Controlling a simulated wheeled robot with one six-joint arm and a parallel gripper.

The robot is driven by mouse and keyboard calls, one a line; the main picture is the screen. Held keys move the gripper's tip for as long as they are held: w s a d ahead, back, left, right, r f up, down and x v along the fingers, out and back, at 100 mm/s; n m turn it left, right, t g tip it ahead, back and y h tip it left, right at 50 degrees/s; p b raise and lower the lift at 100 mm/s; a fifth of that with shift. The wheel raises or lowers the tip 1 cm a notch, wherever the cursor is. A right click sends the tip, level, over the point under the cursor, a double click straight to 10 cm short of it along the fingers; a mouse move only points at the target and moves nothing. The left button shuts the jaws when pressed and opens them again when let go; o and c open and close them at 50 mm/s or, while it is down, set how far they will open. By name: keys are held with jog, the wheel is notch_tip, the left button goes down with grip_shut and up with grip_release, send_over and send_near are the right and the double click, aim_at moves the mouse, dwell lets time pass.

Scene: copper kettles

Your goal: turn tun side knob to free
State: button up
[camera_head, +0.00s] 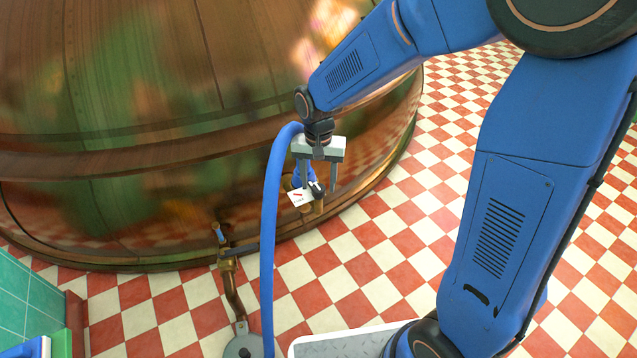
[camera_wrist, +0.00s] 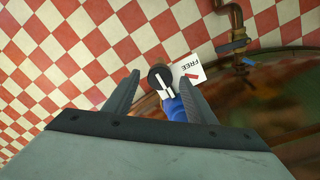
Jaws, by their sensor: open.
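The side knob (camera_wrist: 160,78) is a dark round knob with a white bar, low on the side of the copper tun (camera_head: 130,100). Beside it is a white card (camera_wrist: 189,69) reading FREE with a red mark. In the head view the knob (camera_head: 317,188) shows small below the gripper, with the card (camera_head: 300,198) to its left. My gripper (camera_head: 319,187) points down, its fingers apart and empty. In the wrist view the knob appears between the fingertips of my gripper (camera_wrist: 161,78); I cannot tell whether they touch it or how deep they reach.
A blue hose (camera_head: 268,230) arches just left of the gripper down to the floor. A copper pipe with a blue-handled valve (camera_head: 226,250) stands further left. Green tiles (camera_head: 30,300) are at the lower left.

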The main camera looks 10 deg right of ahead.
jog(key=shift+f, duration=0.35)
jog(key=shift+c, duration=0.4)
jog(key=c, duration=1)
jog(key=shift+o, duration=0.2)
jog(key=n, duration=0.5)
jog(key=shift+n, duration=2.4)
